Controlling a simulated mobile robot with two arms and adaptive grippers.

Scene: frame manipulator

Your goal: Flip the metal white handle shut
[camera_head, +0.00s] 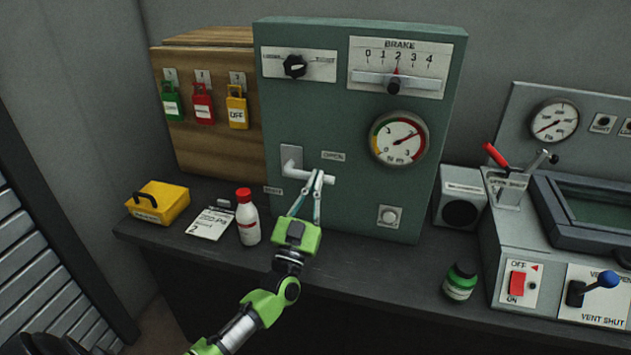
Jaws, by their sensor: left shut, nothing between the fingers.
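The white metal handle (291,159) is on the front of the green-grey brake panel (350,115), at its lower left. Its lever sticks out to the right, roughly level, beside an "OPEN" label (333,156). A second small label (273,190) sits below left of the handle; its text is hard to read. My left gripper (318,173) is in front of the panel, with its fingertips shut and pointing up at the lever. The tips overlap the lever in the picture; I cannot tell whether they touch it. My right gripper is not in view.
A milk-like bottle (248,218), a notepad (210,223) and a yellow box (159,202) stand left of my left arm. The bench (370,290) is clear between.

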